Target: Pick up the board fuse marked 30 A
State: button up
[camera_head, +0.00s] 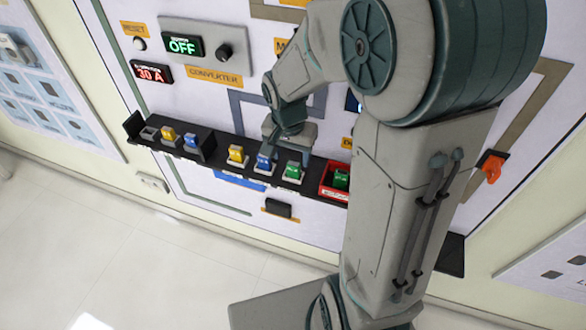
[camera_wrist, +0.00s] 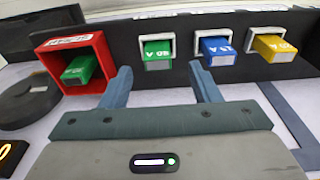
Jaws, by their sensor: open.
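A green board fuse (camera_wrist: 157,54) sits in a white-framed socket on the black rack; its upside-down lettering looks like 30 A. It also shows in the head view (camera_head: 293,169). Another green fuse (camera_wrist: 80,68) sits in a red box (camera_wrist: 102,52); its marking is hard to read. A blue fuse (camera_wrist: 217,50) and a yellow fuse (camera_wrist: 272,47) stand in neighbouring sockets. My gripper (camera_wrist: 162,82) is open and empty. In the wrist view its fingers lie either side of the green socketed fuse, apart from it. In the head view my gripper (camera_head: 290,138) hangs at the rack.
The black rack (camera_head: 216,158) also holds a yellow and a blue fuse in its left section, beside a seemingly empty socket. A red display (camera_head: 151,73) reads 30 A and a green one (camera_head: 182,45) reads OFF. The tiled floor (camera_head: 130,235) in front is clear.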

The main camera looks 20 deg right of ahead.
aim_at(293, 163)
jog(key=shift+w+d+f+p, duration=0.15)
jog(key=shift+d+f+p, duration=0.05)
jog(key=shift+f, duration=1.1)
jog(key=shift+w+d+f+p, duration=0.1)
jog(key=shift+d+f+p, duration=0.05)
jog(key=shift+f, duration=1.15)
jog(key=c, duration=1)
jog(key=shift+c, duration=0.2)
jog(key=shift+r, duration=0.15)
